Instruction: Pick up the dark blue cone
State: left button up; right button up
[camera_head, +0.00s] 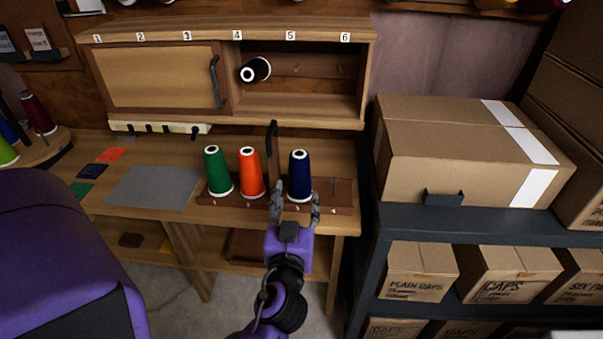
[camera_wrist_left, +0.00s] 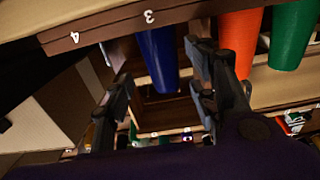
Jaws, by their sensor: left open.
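The dark blue cone (camera_head: 300,173) stands upright on the brown peg rack (camera_head: 345,186) at the spot marked 3. It also shows in the left wrist view (camera_wrist_left: 158,58), seen in the gap between the fingers. My left gripper (camera_head: 296,199) is open and empty in front of the cone's base, one finger to each side in the picture. I cannot tell whether the fingers touch the cone. My right gripper is not in view.
An orange cone (camera_head: 251,173) and a green cone (camera_head: 217,171) stand to the left on the same rack. A dark upright handle (camera_head: 272,150) rises close behind. A black cone (camera_head: 255,70) lies in the cubby above. Boxes (camera_head: 455,170) fill the shelf at right.

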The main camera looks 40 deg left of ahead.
aim_at(299, 184)
pick_arm(q)
jog(key=x, duration=0.3)
jog(key=shift+w+a+p, duration=0.25)
jog(key=shift+w+p, duration=0.1)
jog(key=shift+p, duration=0.05)
jog(key=x, duration=0.2)
jog(key=p+x, duration=0.1)
jog(key=x, duration=0.2)
jog(key=shift+w+a+f, duration=0.1)
jog(key=shift+w+f, duration=0.15)
jog(key=shift+f, duration=0.05)
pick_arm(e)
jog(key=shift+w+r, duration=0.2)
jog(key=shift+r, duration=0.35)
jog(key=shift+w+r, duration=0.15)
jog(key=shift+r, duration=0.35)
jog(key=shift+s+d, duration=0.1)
pick_arm(q)
jog(key=c, duration=1.1)
jog(key=shift+o, duration=0.2)
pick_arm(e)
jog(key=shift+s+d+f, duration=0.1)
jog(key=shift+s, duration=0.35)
